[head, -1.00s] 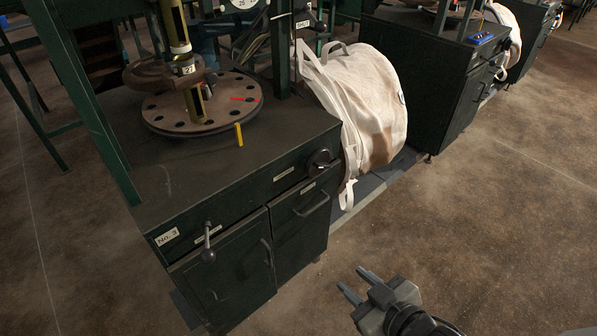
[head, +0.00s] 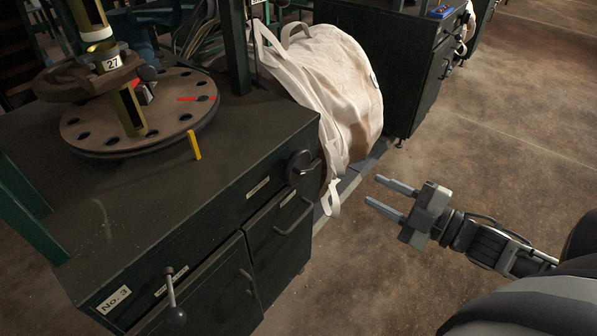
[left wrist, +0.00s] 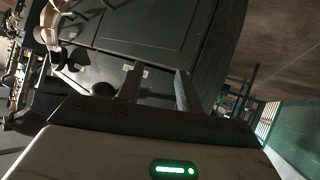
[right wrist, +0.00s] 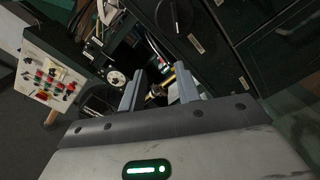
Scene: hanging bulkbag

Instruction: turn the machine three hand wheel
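The machine labelled No. 3 is a dark green cabinet (head: 215,245) at the left of the head view. A small dark round hand wheel (head: 299,167) sits on its front, near the right corner. On its top are a brown wheel-like part (head: 75,82) marked 27 and a round plate with holes (head: 180,112). My right gripper (head: 373,190) is open and empty, right of the cabinet and apart from it. Its fingers also show spread in the right wrist view (right wrist: 158,68). My left gripper (left wrist: 158,70) is open and empty in the left wrist view; the head view does not show it.
A lever with a ball knob (head: 172,297) sticks out of the cabinet front. A white bulk bag (head: 335,85) hangs beside the cabinet. Another dark cabinet (head: 385,60) stands behind it. Open brown floor (head: 500,130) lies to the right.

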